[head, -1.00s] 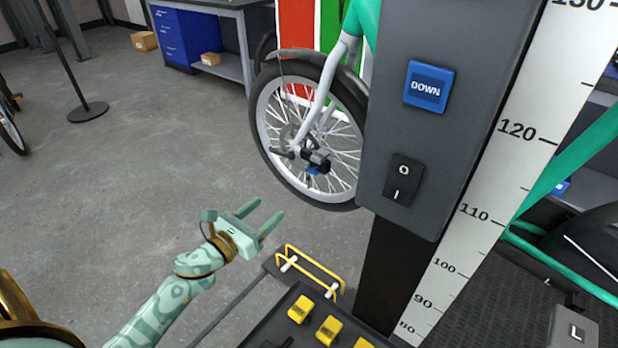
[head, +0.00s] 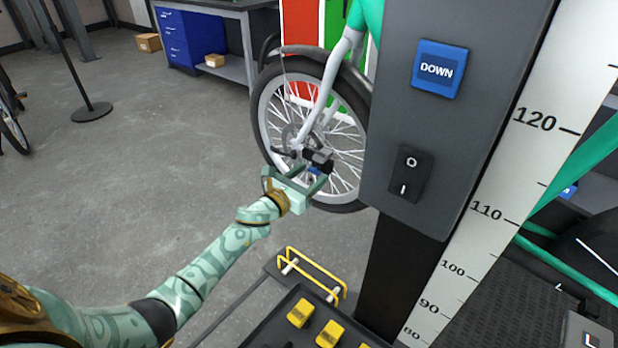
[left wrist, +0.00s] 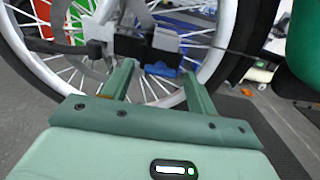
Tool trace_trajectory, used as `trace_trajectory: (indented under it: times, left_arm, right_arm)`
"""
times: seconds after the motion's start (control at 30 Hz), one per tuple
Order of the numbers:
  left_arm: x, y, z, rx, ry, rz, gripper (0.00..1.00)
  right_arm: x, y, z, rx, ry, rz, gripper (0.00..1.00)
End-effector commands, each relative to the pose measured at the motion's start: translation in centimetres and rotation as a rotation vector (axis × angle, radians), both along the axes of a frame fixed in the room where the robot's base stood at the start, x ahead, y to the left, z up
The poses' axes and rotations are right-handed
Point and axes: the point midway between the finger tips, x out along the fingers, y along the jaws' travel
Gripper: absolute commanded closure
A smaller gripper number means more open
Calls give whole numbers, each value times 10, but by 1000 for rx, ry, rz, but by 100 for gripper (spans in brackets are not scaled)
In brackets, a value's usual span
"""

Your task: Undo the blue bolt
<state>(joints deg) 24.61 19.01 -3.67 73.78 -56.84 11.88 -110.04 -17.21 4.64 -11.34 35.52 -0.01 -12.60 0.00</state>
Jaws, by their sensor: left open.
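The blue bolt (left wrist: 161,69) shows in the left wrist view under a black block at the wheel hub, between and beyond my fingertips. In the head view only a small bit of blue (head: 315,170) shows there, partly behind my gripper. My left gripper (head: 312,176) is open and empty, its fingers pointing at the hub of the bike's front wheel (head: 335,190). In the left wrist view its two green fingers (left wrist: 158,78) reach up on either side of the blue bolt, which looks a little ahead of the tips. I cannot tell whether they touch it. My right gripper is not in view.
A grey control column with a blue DOWN button (head: 439,69) and a black switch (head: 409,173) stands right of the wheel. A yellow rail (head: 310,272) and several yellow blocks (head: 328,334) are in front below.

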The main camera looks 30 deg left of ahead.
Motion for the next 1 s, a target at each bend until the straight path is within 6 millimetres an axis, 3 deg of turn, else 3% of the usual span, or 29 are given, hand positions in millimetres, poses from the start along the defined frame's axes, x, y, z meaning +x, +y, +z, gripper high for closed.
trace_trajectory:
  times: [0.23,0.27,0.4,0.77,1.0]
  left_arm:
    - [1,0,0,0,0,0,42]
    - [1,0,0,0,0,0,47]
    - [1,0,0,0,0,0,86]
    - [1,0,0,-36,5,0,86]
    - [1,0,0,-166,23,-1,86]
  right_arm:
    - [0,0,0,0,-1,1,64]
    - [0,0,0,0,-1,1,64]
    - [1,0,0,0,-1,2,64]
    - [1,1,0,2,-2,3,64]
    - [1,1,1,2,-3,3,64]
